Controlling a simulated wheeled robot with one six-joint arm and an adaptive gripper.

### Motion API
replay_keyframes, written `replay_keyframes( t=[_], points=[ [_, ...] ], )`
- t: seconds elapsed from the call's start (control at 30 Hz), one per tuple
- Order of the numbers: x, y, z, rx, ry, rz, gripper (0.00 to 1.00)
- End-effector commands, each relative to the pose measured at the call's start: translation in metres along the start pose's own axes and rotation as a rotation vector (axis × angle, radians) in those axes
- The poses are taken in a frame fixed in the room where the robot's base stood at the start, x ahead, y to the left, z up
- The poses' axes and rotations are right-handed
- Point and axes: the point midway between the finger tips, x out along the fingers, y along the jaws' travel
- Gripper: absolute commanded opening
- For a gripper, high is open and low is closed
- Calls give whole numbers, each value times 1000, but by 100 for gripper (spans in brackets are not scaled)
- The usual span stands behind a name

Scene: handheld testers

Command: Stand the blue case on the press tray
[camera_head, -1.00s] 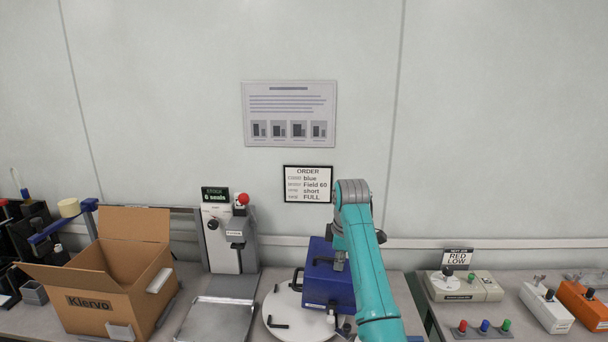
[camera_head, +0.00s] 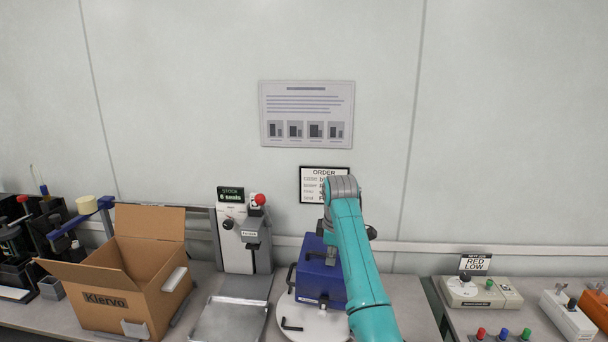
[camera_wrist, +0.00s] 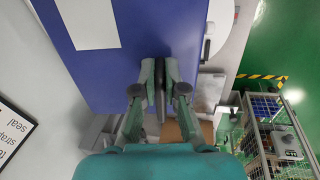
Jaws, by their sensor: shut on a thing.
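The blue case (camera_head: 318,275) is at or over the round white turntable (camera_head: 300,318), which has black handles and stops. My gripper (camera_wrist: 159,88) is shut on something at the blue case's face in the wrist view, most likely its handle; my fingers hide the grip. The case (camera_wrist: 165,35) fills the top of that view and carries a white label. In the head view my arm covers the gripper and the case's right side. The press (camera_head: 245,238) with a red knob stands left of the case, and its flat metal tray (camera_head: 230,322) lies in front, empty.
An open cardboard box (camera_head: 130,275) stands left of the tray. An order sign (camera_head: 312,183) hangs on the wall behind my arm. Another bench on the right holds a tester (camera_head: 478,292), coloured knobs, and white and orange units.

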Motion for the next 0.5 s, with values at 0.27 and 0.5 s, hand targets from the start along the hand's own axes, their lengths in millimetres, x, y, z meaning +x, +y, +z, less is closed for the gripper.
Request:
replay_keyframes(
  t=[0.27, 0.5],
  points=[
    [-4, 2, -5, 4, 0, 4, 0],
    [-4, 2, -5, 4, 0, 4, 0]
  ],
)
